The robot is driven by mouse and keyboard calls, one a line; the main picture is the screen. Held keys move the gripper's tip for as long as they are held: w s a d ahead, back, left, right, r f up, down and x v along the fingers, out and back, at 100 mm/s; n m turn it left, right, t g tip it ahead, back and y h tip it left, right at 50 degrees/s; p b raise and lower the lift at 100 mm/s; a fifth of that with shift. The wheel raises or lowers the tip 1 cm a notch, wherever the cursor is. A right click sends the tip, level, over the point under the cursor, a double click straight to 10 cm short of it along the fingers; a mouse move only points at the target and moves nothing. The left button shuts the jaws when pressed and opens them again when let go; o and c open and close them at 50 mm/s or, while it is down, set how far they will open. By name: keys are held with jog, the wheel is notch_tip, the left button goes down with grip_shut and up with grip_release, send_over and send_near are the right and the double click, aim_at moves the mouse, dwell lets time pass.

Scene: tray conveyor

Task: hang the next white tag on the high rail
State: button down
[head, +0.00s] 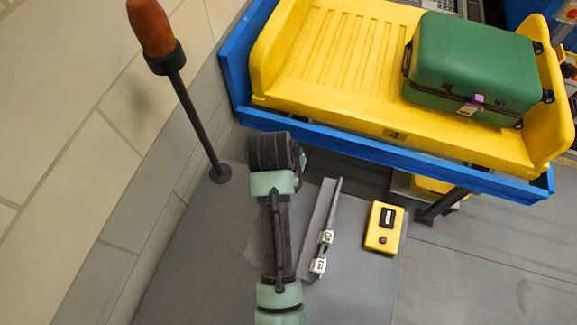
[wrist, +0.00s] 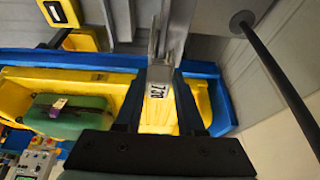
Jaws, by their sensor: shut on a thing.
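My gripper (wrist: 160,76) is shut on a white tag (wrist: 158,94) with dark print, seen between the two dark fingers in the wrist view. In the head view my arm hides the fingers and this tag. Two other white tags, one nearer (head: 318,265) and one farther (head: 327,237), sit on a thin dark rail (head: 335,200) beside a grey plate, right of my arm. Grey, narrow parts (wrist: 175,35) show just beyond my fingertips in the wrist view. I cannot tell whether the held tag touches them, or which rail is the high one.
A yellow tray (head: 330,50) carrying a green suitcase (head: 470,65) lies on a blue-framed conveyor (head: 390,155) beyond my arm. A yellow box (head: 383,228) with a button stands right of the rail. A dark post (head: 195,125) with an orange top rises at left, near the wall.

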jog(key=shift+a+f+b, duration=0.1)
jog(key=shift+f+b, duration=3.3)
jog(key=shift+f, duration=0.85)
jog(key=shift+c, duration=2.2)
grip_release()
jog(key=shift+r, duration=0.1)
jog(key=b+v, duration=0.2)
jog(key=v, duration=1.1)
